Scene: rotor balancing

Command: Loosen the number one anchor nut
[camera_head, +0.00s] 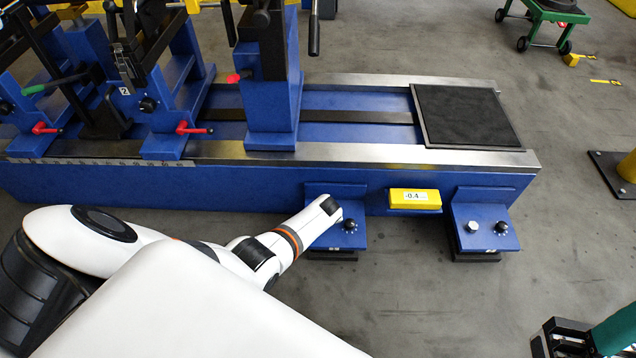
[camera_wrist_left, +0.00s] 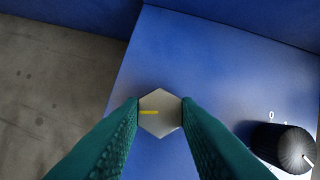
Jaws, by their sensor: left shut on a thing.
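In the left wrist view my left gripper (camera_wrist_left: 160,112) has its two green fingers shut on a pale metal hex nut (camera_wrist_left: 162,122) with a short yellow mark on it. The nut sits on a blue anchor foot (camera_wrist_left: 215,60). A black ribbed knob (camera_wrist_left: 283,147) is right of it. In the head view my white left wrist reaches the left anchor foot (camera_head: 353,240) of the blue machine and hides the nut and fingertips. That foot's knob (camera_head: 349,226) shows beside the wrist. Its number cannot be read.
A second anchor foot (camera_head: 486,244) with its own nut (camera_head: 472,227) and knob (camera_head: 502,228) is to the right. A yellow display reading about -0.4 (camera_head: 414,199) sits between the feet. The floor in front of the feet is clear. A teal and black object (camera_head: 615,330) is at bottom right.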

